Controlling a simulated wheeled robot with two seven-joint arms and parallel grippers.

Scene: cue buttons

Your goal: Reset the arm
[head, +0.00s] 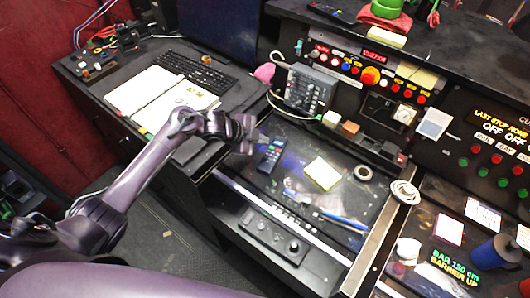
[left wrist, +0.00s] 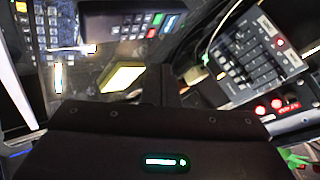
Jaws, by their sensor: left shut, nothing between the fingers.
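My left gripper (head: 248,133) reaches in from the left in the head view, above the near left part of the desk's lower surface. Its fingers are shut and empty. It is apart from the button panel, which has red, white and yellow buttons and a large orange-red knob (head: 370,76). In the left wrist view the dark gripper body (left wrist: 165,140) fills the lower half. My right gripper is not in view.
A black remote (head: 270,158), a yellow note pad (head: 322,173) and a tape roll (head: 363,173) lie on the lower surface. An open notebook (head: 160,97) and a keyboard (head: 195,72) lie at the left.

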